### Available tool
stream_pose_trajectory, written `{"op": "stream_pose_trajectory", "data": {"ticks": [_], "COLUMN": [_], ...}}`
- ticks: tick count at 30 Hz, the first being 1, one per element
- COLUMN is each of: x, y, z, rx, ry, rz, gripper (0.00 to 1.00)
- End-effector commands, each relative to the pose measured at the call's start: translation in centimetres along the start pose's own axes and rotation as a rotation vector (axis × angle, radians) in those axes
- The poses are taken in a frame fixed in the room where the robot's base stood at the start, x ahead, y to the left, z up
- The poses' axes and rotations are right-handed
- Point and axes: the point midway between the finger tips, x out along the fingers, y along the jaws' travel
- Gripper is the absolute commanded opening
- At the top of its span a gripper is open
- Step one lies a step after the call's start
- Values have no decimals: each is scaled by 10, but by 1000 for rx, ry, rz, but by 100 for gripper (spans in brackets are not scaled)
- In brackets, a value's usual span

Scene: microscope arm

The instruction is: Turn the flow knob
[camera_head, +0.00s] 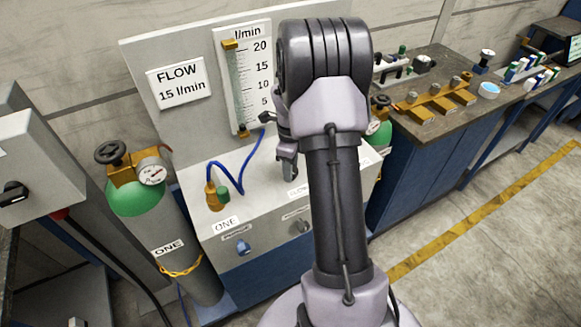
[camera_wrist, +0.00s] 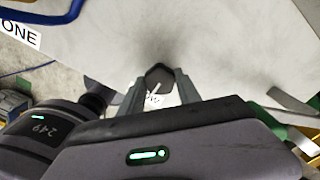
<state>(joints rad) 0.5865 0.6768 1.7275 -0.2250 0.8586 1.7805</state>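My gripper (camera_head: 289,176) points down at the pale top of the bench box (camera_head: 262,183), just behind a label partly readable as FLOW (camera_head: 298,190). In the wrist view my gripper (camera_wrist: 160,84) has its two fingers apart. A small dark shape (camera_wrist: 159,72) with a pale line near it sits between the fingertips. It may be the flow knob, but I cannot tell for sure, nor whether the fingers touch it. Part of a label (camera_wrist: 153,99) shows between the fingers. In the head view the arm and gripper hide this spot.
A flow tube (camera_head: 240,85) with a scale stands on the back panel beside a sign (camera_head: 178,83) reading FLOW 15 l/min. A blue hose (camera_head: 240,172) lies left of my gripper. A blue knob (camera_head: 243,247) and a grey knob (camera_head: 299,227) are on the front face. Gas cylinder ONE (camera_head: 172,235) stands left.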

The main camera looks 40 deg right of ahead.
Motion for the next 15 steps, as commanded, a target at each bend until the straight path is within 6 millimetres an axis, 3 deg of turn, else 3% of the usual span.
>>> {"op": "stream_pose_trajectory", "data": {"ticks": [1, 4, 15], "x": [0, 0, -1], "y": [0, 0, 0], "z": [0, 0, 0], "rx": [0, 0, -80], "ry": [0, 0, 0], "rz": [0, 0, 0], "gripper": [19, 0, 0]}}
